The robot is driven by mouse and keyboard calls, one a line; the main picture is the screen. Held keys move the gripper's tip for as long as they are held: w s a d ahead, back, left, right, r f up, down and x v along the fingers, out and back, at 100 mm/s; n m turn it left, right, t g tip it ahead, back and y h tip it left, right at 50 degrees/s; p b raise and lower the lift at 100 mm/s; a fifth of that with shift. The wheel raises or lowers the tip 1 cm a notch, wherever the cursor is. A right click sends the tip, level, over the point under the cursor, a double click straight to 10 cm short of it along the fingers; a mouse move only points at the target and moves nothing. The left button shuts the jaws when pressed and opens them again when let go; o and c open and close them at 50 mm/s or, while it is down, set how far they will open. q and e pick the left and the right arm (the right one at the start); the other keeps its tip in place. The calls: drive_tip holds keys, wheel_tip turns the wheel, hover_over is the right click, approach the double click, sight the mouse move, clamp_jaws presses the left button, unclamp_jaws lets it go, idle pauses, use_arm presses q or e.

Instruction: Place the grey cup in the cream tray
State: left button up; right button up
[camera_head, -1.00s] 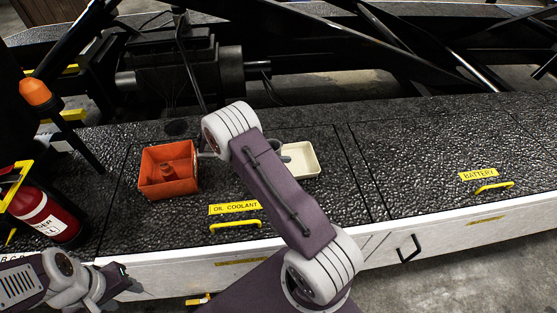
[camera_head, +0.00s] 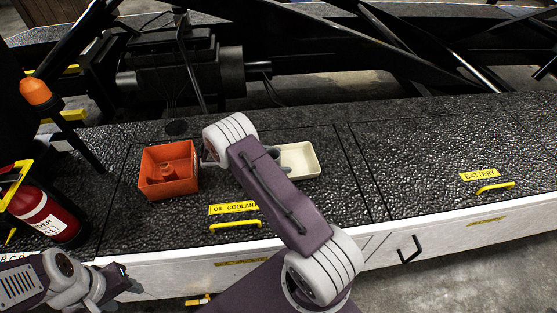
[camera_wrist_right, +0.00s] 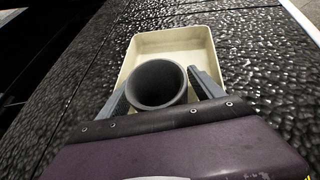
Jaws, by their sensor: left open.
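The grey cup (camera_wrist_right: 157,84) is upright between the two fingers of my right gripper (camera_wrist_right: 160,88), which press against its sides in the right wrist view. The cream tray (camera_wrist_right: 137,43) lies beyond and below the cup, whose outline overlaps the tray's near part. I cannot tell whether the cup touches the tray floor. In the head view the cream tray (camera_head: 311,160) stands on the dark deck, its left part hidden by my right arm, which also hides most of the cup. My left gripper (camera_head: 130,282) is open and empty at the lower left, away from the tray.
An orange bin (camera_head: 152,186) with an orange part inside stands left of the tray. A red fire extinguisher (camera_head: 48,218) is at the far left. Yellow handles (camera_head: 236,225) sit on the deck. The deck right of the tray is clear.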

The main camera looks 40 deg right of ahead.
drive_tip(key=shift+r, duration=0.1)
drive_tip(key=shift+w+a+r, duration=0.1)
drive_tip(key=shift+a+r, duration=0.1)
drive_tip(key=v, duration=1.1)
drive_tip(key=shift+a+b, duration=0.25)
drive_tip(key=shift+b, duration=0.05)
drive_tip(key=s+a+m+y, duration=0.1)
drive_tip(key=s+m+y, duration=0.1)
drive_tip(key=s+a+m+y, duration=0.1)
drive_tip(key=s+y, duration=0.1)
drive_tip(key=s, duration=0.1)
drive_tip(key=s+a+m+y, duration=0.1)
drive_tip(key=s+m+y, duration=0.1)
drive_tip(key=s, duration=0.1)
drive_tip(key=shift+s+a+f+m+y, duration=0.2)
drive_tip(key=shift+s+a+m+y, duration=0.05)
drive_tip(key=shift+a+m+y, duration=0.05)
drive_tip(key=s+a+m+t+y, duration=0.1)
drive_tip(key=s+a+m, duration=0.1)
drive_tip(key=s+m, duration=0.1)
drive_tip(key=s+a+m+t+y, duration=0.1)
drive_tip(key=s+a+m+y, duration=0.1)
drive_tip(key=s+m, duration=0.1)
drive_tip(key=s+a+r+m+t+y, duration=0.1)
drive_tip(key=s+m+t+y, duration=0.1)
drive_tip(key=s+m, duration=0.1)
drive_tip(key=shift+s+a+m, duration=0.3)
drive_tip(key=shift+a+m, duration=0.1)
drive_tip(key=shift+m, duration=0.1)
